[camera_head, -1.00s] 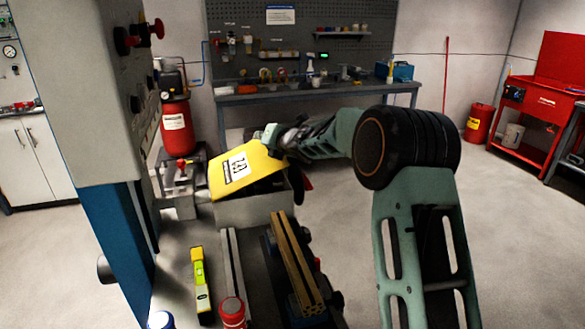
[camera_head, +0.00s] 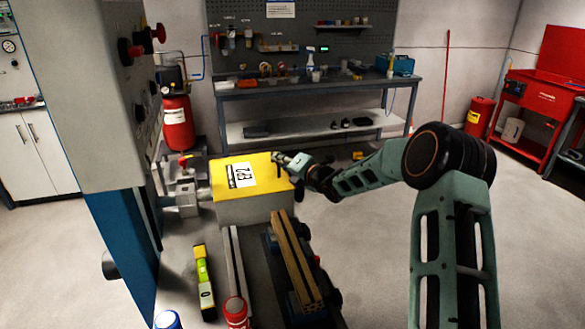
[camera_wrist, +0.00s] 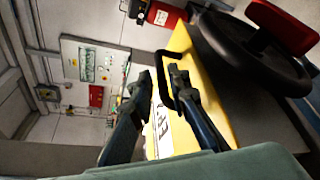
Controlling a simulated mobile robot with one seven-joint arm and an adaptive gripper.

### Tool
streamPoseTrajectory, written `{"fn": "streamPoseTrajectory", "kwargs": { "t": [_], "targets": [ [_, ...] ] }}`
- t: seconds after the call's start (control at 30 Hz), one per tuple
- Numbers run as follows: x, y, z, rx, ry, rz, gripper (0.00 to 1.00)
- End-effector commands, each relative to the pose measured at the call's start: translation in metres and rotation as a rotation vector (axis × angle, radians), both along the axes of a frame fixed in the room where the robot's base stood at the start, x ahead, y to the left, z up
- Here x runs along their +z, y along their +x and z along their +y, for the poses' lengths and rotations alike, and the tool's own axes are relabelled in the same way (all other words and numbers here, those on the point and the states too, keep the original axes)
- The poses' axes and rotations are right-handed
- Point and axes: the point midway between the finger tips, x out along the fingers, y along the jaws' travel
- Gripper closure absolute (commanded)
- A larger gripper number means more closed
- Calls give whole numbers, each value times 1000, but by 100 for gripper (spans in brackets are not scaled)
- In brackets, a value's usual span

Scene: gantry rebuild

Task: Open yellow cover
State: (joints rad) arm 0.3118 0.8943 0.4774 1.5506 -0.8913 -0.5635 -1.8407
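The yellow cover (camera_head: 222,182) with a white label lies flat, or nearly so, on top of a grey box (camera_head: 242,211) in the head view. In the wrist view the yellow cover (camera_wrist: 190,128) runs steeply up the picture. Its black handle (camera_wrist: 156,62) stands out from the edge, partly between my fingertips. My gripper (camera_head: 279,159) is at the cover's far right corner. In the wrist view my gripper (camera_wrist: 161,77) has its fingers apart, with space around the handle; whether a finger touches it is unclear.
A black handwheel (camera_wrist: 250,55) with a red part is close beside the cover. A grey machine column (camera_head: 95,100) stands at the left. Rails (camera_head: 292,258) and a yellow level (camera_head: 203,270) lie in front of the box. The floor at the right is open.

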Motion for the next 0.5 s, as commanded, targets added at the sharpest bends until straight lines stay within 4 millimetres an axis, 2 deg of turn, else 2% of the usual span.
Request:
{"fn": "streamPoseTrajectory", "kwargs": {
  "t": [0.3,0.5],
  "targets": [
    [10,-40,-27,-1,-3,0,84],
    [13,-53,-35,-2,-2,0,84]
  ]
}}
